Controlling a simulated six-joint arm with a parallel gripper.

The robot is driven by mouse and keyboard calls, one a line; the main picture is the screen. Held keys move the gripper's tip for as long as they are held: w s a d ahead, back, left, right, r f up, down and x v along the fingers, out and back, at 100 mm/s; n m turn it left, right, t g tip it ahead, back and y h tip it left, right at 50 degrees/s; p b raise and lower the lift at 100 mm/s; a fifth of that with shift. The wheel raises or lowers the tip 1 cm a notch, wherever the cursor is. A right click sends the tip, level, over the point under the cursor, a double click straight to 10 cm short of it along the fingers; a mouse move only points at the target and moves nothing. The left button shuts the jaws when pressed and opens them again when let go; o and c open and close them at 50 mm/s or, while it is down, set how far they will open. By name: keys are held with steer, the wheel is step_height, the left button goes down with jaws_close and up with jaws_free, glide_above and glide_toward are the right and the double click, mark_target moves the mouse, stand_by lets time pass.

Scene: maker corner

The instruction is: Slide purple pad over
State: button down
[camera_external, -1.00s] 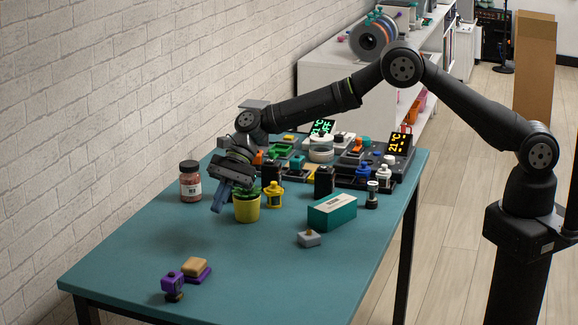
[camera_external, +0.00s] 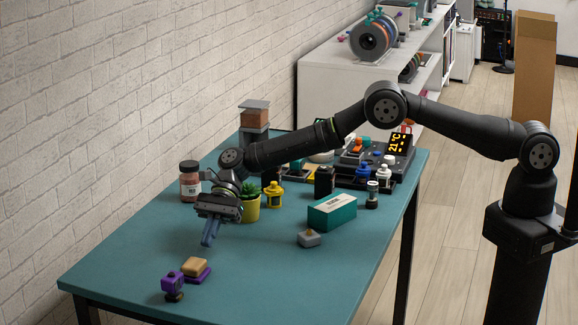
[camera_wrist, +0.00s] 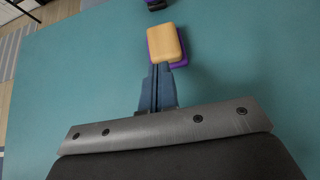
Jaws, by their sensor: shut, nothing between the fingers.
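The purple pad (camera_external: 202,276) lies near the front left of the teal table, with a tan block (camera_external: 195,266) on top of it. The pad's purple edge (camera_wrist: 181,63) shows around the tan block in the wrist view, mostly covered by it. My gripper (camera_external: 208,243) is shut and empty, pointing down above the table behind the pad. In the wrist view my gripper's blue fingertips (camera_wrist: 160,72) appear just short of the pad's near edge; I cannot tell their exact height.
A small purple object on a dark base (camera_external: 173,285) stands just left of the pad. Behind my gripper are a potted plant (camera_external: 249,207) and a brown jar (camera_external: 190,182). A green box (camera_external: 332,212) and grey block (camera_external: 309,238) are to the right. Table around the pad's right is clear.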

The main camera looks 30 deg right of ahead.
mark_target(195, 265)
steer(key=s+a, duration=0.2)
steer(key=s+a+f, duration=0.1)
steer(key=s+a, duration=0.1)
steer(key=shift+s+a, duration=0.2)
steer(key=shift+s, duration=0.05)
steer(key=shift+f, duration=0.35)
steer(key=shift+f, duration=0.1)
